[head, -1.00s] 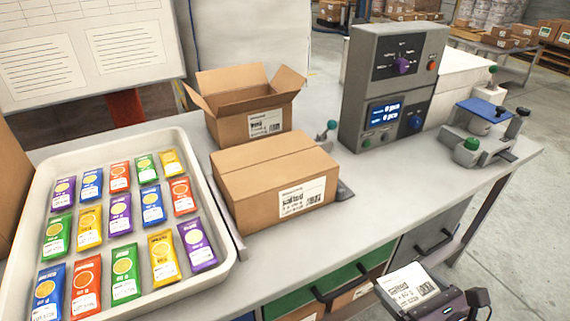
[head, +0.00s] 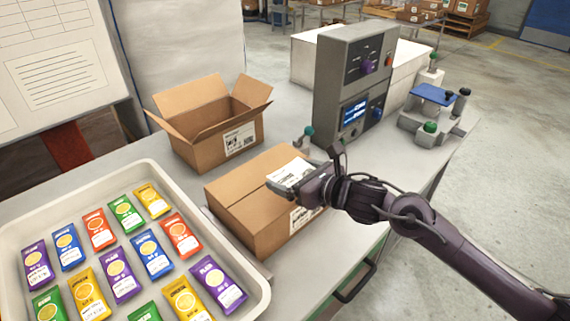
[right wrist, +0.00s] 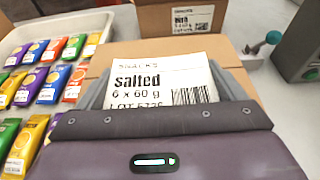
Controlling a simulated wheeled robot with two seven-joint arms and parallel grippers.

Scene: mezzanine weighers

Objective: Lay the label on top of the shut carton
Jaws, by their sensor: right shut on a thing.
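The shut carton (head: 236,205) sits on the bench in the middle of the head view, with a printed label on its front side. My right gripper (head: 305,183) reaches in from the right over the carton's top, near its right end. It is shut on the white label (head: 287,172), which sticks out past the fingers over the carton top. In the right wrist view the label (right wrist: 165,82) reads "salted, 6 x 60 g", and its near edge is hidden by the gripper. I cannot tell whether the label touches the carton. My left gripper is not in view.
An open carton (head: 195,148) stands behind the shut one. A white tray (head: 262,295) of colourful packets is at the left. A grey weigher console (head: 345,85) and a blue-topped device (head: 434,95) stand at the back right. A small green-knobbed lever (head: 308,132) is close behind the carton.

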